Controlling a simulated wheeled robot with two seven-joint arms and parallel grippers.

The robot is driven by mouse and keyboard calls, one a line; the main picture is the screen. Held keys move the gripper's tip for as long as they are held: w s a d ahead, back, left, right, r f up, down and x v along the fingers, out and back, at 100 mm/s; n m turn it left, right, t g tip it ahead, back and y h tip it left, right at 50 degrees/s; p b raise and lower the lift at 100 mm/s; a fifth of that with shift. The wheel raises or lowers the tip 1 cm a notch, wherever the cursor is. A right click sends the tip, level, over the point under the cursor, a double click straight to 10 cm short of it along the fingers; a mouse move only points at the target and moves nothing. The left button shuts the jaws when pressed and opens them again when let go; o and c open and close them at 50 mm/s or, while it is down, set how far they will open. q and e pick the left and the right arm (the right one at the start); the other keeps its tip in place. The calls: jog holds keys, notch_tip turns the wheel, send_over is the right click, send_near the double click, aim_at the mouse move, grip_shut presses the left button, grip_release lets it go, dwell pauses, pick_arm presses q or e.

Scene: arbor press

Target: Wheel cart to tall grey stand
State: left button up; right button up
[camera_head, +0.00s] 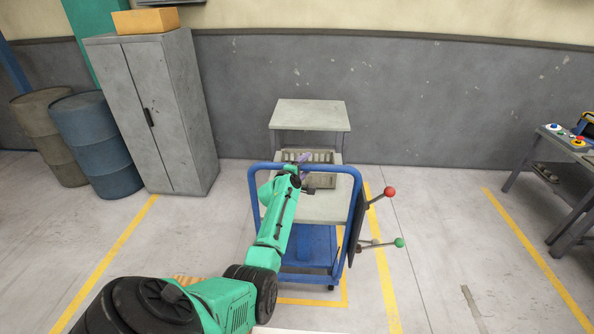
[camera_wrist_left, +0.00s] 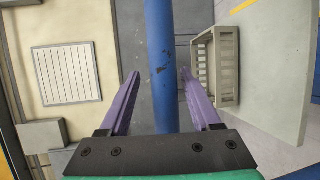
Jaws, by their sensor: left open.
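The cart (camera_head: 353,215) stands in the middle of the head view, with a blue tubular handle frame facing me. A tall grey stand (camera_head: 312,115) with a flat top is directly behind it; whether they touch is hidden. My left gripper (camera_head: 304,166) is at the top bar of the cart's handle, its purple fingers apart. In the left wrist view the blue handle bar (camera_wrist_left: 160,60) runs between the open fingers (camera_wrist_left: 160,95), with gaps on both sides. A slatted grey crate (camera_head: 322,157) sits beyond the handle and also shows in the wrist view (camera_wrist_left: 207,70). My right gripper is out of view.
Levers with a red knob (camera_head: 390,192) and a green knob (camera_head: 399,243) stick out right of the cart. A grey cabinet (camera_head: 155,115) and drums (camera_head: 97,140) stand at left, a workbench (camera_head: 565,140) at right. Floor on both sides is clear.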

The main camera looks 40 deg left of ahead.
pick_arm(q)
jog(key=v, duration=1.3)
jog(key=shift+s, duration=0.3)
jog(key=s+d+f+m+g+h, duration=0.1)
jog(key=s+d+f+m+g, duration=0.3)
jog(key=f, duration=0.7)
jog(key=s+d+f+m+g+h, duration=0.15)
jog(key=d+f+m, duration=0.3)
jog(key=f, duration=0.65)
jog(key=s+d+f+m+g+h, duration=0.15)
jog(key=s+d+f+m, duration=0.35)
jog(key=f, duration=0.6)
jog(key=s+d+f+m+g, duration=0.2)
jog(key=s+f, duration=0.3)
jog(key=s, duration=0.5)
jog(key=s+d+f+m+g, duration=0.2)
jog(key=s+f+m, duration=0.3)
jog(key=s, duration=0.4)
jog(key=s+d+f+m+g, duration=0.2)
jog(key=s+f, duration=0.4)
jog(key=s, duration=0.4)
jog(key=shift+s+d+f+m+g, duration=0.25)
jog(key=shift+s+m+g, duration=0.15)
jog(key=shift+m+g, duration=0.5)
